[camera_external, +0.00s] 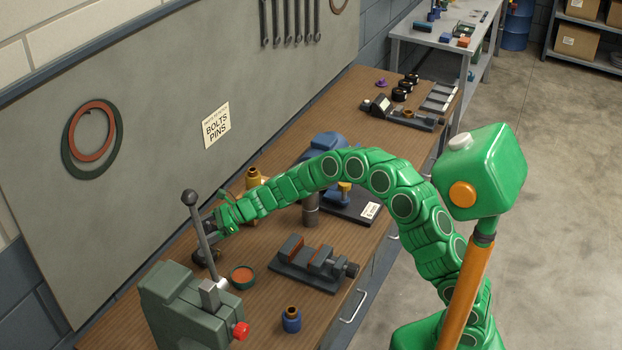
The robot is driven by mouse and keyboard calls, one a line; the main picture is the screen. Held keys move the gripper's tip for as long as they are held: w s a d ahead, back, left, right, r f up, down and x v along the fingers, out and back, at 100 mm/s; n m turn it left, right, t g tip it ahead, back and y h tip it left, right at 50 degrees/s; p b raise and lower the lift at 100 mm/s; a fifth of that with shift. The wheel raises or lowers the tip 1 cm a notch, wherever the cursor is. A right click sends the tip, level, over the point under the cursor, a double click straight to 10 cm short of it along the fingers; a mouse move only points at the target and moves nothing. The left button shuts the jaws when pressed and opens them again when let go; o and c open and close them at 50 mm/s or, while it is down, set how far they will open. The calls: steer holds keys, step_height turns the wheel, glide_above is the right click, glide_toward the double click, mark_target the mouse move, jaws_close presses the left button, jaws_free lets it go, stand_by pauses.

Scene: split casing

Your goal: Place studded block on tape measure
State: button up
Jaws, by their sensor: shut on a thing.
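My gripper (212,238) is at the end of the long green arm, low over the left part of the wooden workbench, behind the lever of a grey-green machine. It is shut on a small dark thing. At this size I cannot tell whether that is the studded block. A dark rounded shape (206,257) shows just below the fingers, partly behind the lever. I cannot tell whether it is the tape measure or whether it touches what I hold.
The grey-green lever press (185,305) stands close in front of my gripper. A round tin (242,276), a dark vise (312,266) and a blue jar (291,320) are to its right. A brass-coloured piece (254,178) stands behind the arm. Bare wood lies between them.

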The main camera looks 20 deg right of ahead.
glide_above(200, 253)
steer(key=shift+f, duration=3.55)
steer(key=shift+f, duration=0.1)
steer(key=o, duration=1.8)
steer(key=shift+f, duration=0.1)
steer(key=shift+v, duration=6.05)
